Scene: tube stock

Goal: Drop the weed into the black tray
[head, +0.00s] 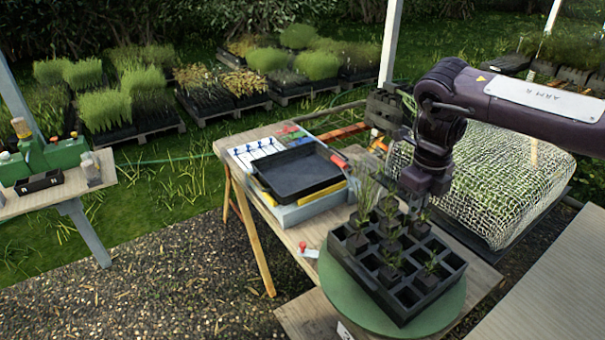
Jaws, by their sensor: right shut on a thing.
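The black tray (300,172) is empty and sits on a stack of trays on the wooden table. My right gripper (424,200) points down over the back right of the dark cell tray (402,312), to the right of the black tray. Its jaws are shut on a small green plant, whose leaves show just below the fingers; I cannot tell whether its plug is clear of its cell. A tall grassy plant (364,201) stands at the cell tray's back left corner. Which plant is the weed is not clear. My left gripper is out of view.
The cell tray stands on a round green turntable (448,313) with several seedlings in it and some empty cells. A red-handled tool (340,162) lies by the black tray's right rim. A netted frame (505,185) stands behind my right arm.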

